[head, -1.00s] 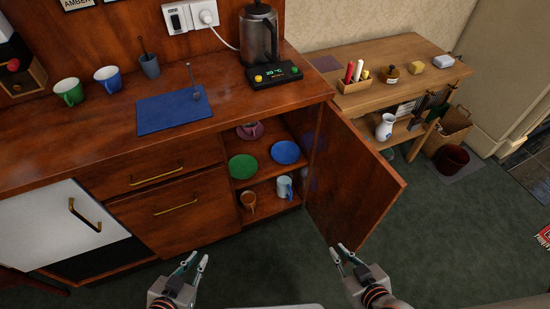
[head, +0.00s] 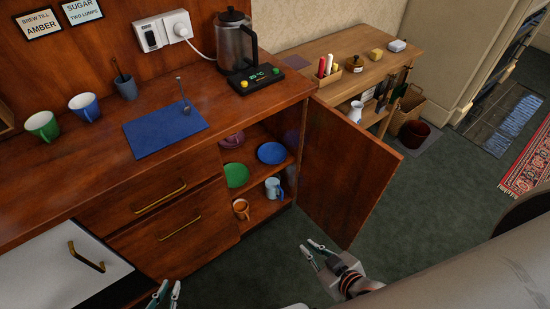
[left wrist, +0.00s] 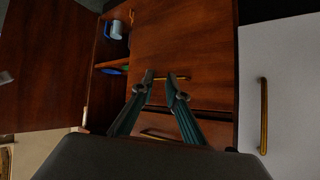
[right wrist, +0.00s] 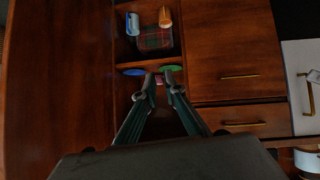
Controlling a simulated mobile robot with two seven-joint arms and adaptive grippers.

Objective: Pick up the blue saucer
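The blue saucer (head: 271,153) lies on the upper shelf of the open cupboard, to the right of the green saucer (head: 236,175). It shows edge-on in the right wrist view (right wrist: 133,72), left of the fingertips, and partly in the left wrist view (left wrist: 112,71). My right gripper (head: 308,246) is open and empty, in front of the cupboard and below shelf height, near the open door. My left gripper (head: 168,287) is open and empty at the bottom edge of the head view, in front of the drawers.
The open door (head: 345,170) stands out right of the cupboard. A plum saucer (head: 232,140) lies behind the green one. A light-blue mug (head: 273,188) and an orange mug (head: 241,209) stand on the lower shelf. A tartan item (right wrist: 155,38) is also there. The floor in front is clear.

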